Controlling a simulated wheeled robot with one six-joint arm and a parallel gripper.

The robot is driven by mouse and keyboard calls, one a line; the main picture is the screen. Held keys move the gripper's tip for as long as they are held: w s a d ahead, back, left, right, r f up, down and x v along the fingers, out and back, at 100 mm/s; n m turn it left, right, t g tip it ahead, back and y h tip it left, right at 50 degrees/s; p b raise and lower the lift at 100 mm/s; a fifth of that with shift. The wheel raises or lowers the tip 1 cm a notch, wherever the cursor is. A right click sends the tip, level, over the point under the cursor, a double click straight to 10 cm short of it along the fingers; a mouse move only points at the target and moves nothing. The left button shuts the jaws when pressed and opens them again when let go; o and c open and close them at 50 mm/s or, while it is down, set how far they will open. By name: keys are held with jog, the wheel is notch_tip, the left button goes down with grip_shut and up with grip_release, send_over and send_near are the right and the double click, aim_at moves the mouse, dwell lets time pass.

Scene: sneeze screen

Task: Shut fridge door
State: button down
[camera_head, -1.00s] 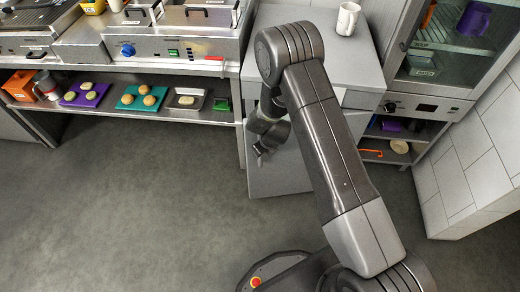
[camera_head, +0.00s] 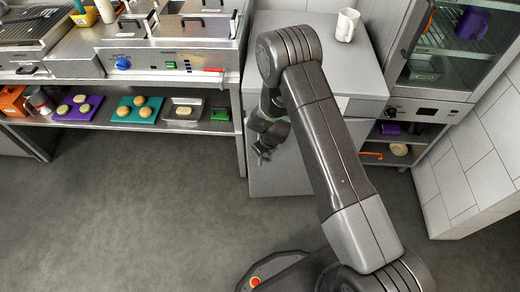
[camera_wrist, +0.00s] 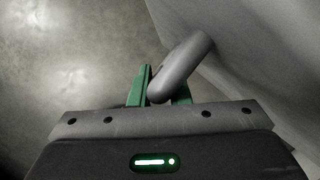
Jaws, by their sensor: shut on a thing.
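The fridge looks to be the light grey cabinet (camera_head: 358,62) right of the steel counter, mostly behind my arm in the head view. Its front (camera_head: 268,180) shows left of my arm. My gripper (camera_head: 262,150) is at that front, small and dark in the head view. In the wrist view, my gripper's green fingers (camera_wrist: 163,88) are shut on a grey rounded handle (camera_wrist: 188,62). A pale door panel (camera_wrist: 265,60) fills the right side of that view. I cannot tell how far the door stands open; my arm hides much of it.
A white mug (camera_head: 346,25) stands on the cabinet top. A steel counter with fryers (camera_head: 170,50) and a low shelf of food trays (camera_head: 140,108) is at the left. A glass-fronted oven (camera_head: 440,65) is at the right. The grey floor (camera_head: 130,215) is clear.

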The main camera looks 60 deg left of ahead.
jog(key=c, duration=1.4)
grip_release()
jog(key=shift+o, duration=0.2)
jog(key=v, duration=1.3)
jog(key=shift+d+r, duration=0.2)
jog(key=shift+r, duration=0.15)
